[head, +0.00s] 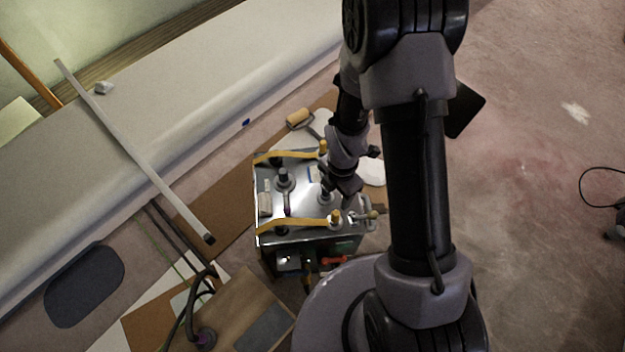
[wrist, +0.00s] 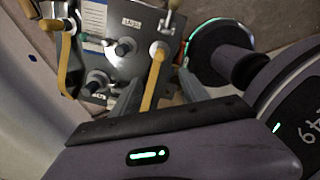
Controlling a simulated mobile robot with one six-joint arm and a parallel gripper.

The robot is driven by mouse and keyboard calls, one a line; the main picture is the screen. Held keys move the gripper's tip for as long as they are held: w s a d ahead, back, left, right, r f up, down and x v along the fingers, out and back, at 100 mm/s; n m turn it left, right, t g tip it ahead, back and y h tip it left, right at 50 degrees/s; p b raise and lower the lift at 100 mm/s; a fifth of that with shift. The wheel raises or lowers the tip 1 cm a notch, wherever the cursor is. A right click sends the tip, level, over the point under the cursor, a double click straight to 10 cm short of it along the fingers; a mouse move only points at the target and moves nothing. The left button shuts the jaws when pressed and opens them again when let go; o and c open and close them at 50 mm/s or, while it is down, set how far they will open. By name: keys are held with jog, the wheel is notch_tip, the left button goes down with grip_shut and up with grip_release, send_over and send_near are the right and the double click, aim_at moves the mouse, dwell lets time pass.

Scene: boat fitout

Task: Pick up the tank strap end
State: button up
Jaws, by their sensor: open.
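A metal tank (head: 270,185) stands on the floor with two yellow straps across its top. The near strap (head: 290,226) runs to a yellow end piece at the right, and the far strap (head: 285,157) runs along the back edge. My gripper (head: 343,192) is above the tank's right part, partly hidden by my arm. In the wrist view my gripper (wrist: 160,80) is open, and a yellow strap end (wrist: 153,84) shows between its two grey fingers. I cannot tell whether they touch it. Another yellow strap (wrist: 65,62) is at the left.
Dark fittings (wrist: 97,80) and a brass-coloured valve (wrist: 172,14) rise from the tank top. A paint roller (head: 299,117) lies behind the tank. A long pale bar (head: 130,145) leans across the white hull side (head: 215,80). Hoses (head: 192,290) lie at the front left. Floor at the right is mostly clear.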

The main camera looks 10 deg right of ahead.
aim_at(338, 214)
jog(key=f+b, duration=0.1)
jog(key=f, duration=0.2)
jog(key=f+b, duration=0.2)
jog(key=f, duration=0.2)
jog(key=d+f+b, duration=0.1)
jog(key=f, duration=0.3)
jog(key=shift+s+f+b, duration=0.1)
jog(key=shift+f+b, duration=0.15)
jog(key=shift+b, duration=0.1)
jog(key=f+b, duration=0.1)
jog(key=f, duration=0.2)
jog(key=f+b, duration=0.2)
jog(key=f, duration=0.1)
jog(key=shift+w+a, duration=0.2)
jog(key=shift+r, duration=0.15)
jog(key=shift+c, duration=1)
grip_shut()
